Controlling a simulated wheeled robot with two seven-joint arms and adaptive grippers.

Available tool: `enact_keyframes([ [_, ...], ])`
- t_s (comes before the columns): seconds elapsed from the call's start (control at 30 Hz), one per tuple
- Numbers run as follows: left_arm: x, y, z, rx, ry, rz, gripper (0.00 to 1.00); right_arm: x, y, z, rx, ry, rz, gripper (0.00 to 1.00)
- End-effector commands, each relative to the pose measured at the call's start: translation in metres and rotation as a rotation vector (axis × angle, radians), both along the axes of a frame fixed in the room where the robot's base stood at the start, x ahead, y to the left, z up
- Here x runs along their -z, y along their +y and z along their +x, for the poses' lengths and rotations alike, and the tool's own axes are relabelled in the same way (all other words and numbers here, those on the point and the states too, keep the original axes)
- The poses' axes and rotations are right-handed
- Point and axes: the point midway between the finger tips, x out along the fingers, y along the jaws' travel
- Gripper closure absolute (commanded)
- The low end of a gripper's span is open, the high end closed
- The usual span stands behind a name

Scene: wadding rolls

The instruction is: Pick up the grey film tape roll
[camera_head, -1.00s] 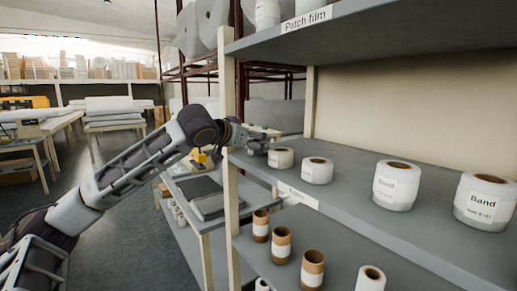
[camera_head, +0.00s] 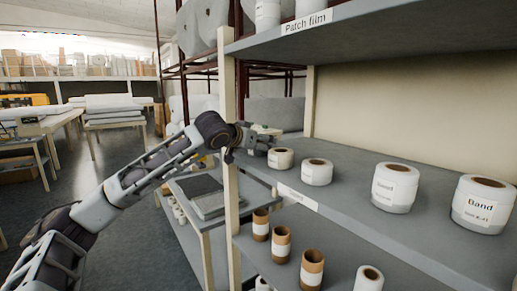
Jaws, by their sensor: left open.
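I cannot tell from the labels which is the grey film tape roll. My left gripper (camera_head: 266,147) is open and empty, just behind and left of the leftmost roll, at about the height of its top. It is small in view, and I cannot tell whether it touches that roll. My right gripper is not in view.
A shelf post (camera_head: 231,190) stands close to my left forearm. The upper shelf, with a Patch film label (camera_head: 307,22), hangs above. Brown rolls with white bands (camera_head: 281,245) and a pale roll (camera_head: 369,280) stand on the lower shelf. A side table (camera_head: 203,196) is left of the post.

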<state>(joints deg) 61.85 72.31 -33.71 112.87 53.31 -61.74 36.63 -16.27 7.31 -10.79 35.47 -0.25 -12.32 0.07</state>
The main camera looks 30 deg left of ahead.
Motion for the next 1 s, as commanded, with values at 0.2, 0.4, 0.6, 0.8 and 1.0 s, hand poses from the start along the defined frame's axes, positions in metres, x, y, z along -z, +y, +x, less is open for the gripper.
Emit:
enact_keyframes([
  [0.2, 0.0, 0.0, 0.0, 0.0, 0.0, 0.0, 0.15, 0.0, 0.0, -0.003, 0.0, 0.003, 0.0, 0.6],
  [0.4, 0.0, 0.0, 0.0, 0.0, 0.0, 0.0, 0.36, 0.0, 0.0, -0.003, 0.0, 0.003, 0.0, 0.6],
  [0.6, 0.0, 0.0, 0.0, 0.0, 0.0, 0.0, 0.61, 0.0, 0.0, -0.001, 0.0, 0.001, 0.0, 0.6],
  [0.8, 0.0, 0.0, 0.0, 0.0, 0.0, 0.0, 0.65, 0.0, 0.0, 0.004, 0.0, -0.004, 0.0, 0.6],
  [1.0, -0.004, 0.0, 0.0, 0.0, -0.001, -0.001, 0.65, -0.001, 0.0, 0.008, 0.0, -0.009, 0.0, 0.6],
])
